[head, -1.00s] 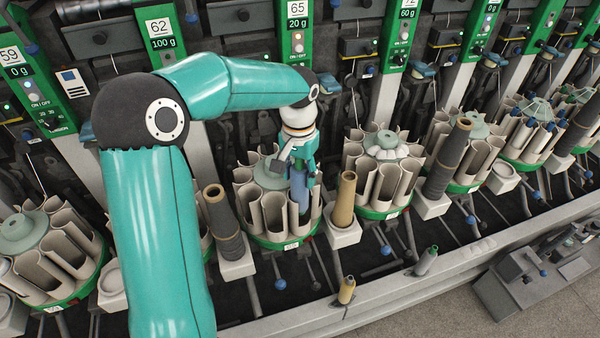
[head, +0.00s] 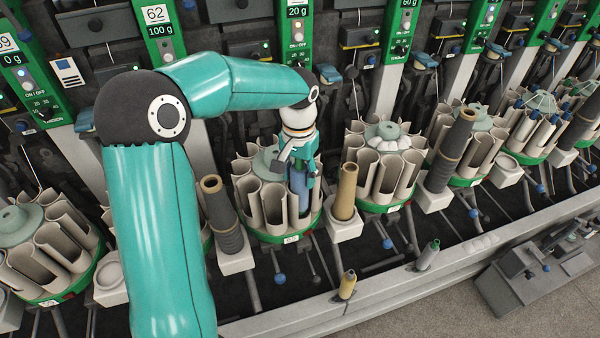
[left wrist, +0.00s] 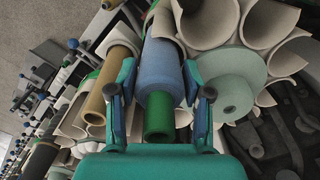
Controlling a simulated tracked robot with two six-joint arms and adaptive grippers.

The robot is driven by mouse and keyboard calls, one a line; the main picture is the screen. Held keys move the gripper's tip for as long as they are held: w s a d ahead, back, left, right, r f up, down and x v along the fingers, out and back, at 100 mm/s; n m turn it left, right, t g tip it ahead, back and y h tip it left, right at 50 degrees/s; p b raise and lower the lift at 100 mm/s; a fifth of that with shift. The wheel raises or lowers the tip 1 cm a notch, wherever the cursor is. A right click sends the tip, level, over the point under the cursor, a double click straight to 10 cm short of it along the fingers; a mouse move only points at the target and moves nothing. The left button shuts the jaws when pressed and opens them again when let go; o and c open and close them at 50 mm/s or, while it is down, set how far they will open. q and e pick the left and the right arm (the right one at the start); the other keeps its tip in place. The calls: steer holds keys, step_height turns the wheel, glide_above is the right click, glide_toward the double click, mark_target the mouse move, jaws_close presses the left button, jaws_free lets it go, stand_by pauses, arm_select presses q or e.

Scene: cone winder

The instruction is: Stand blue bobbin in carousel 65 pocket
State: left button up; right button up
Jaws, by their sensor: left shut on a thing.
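The blue bobbin (head: 302,199) is upright in a front pocket of the carousel (head: 282,237) under the panel reading 20 g. Its lower part is hidden by the pocket walls. My left gripper (head: 299,172) is above the carousel, shut on the bobbin's upper end. In the left wrist view the blue yarn (left wrist: 160,68) and its green tube end (left wrist: 159,118) lie between the two fingers, with cream pocket walls around the far part. I cannot tell whether it touches the pocket floor. My right gripper is out of view.
A tan cone (head: 344,192) on a white block stands close right of the carousel, and a dark cone (head: 222,212) close left. Neighbouring carousels (head: 385,168) flank them. Pale-green cone (left wrist: 228,84) sits mid-carousel.

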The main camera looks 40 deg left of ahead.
arm_select(q)
steer(key=shift+f+b, duration=0.35)
steer(key=shift+f, duration=0.35)
steer(key=o, duration=1.1)
step_height(320, 180, up, 12)
steer(key=shift+f, duration=0.1)
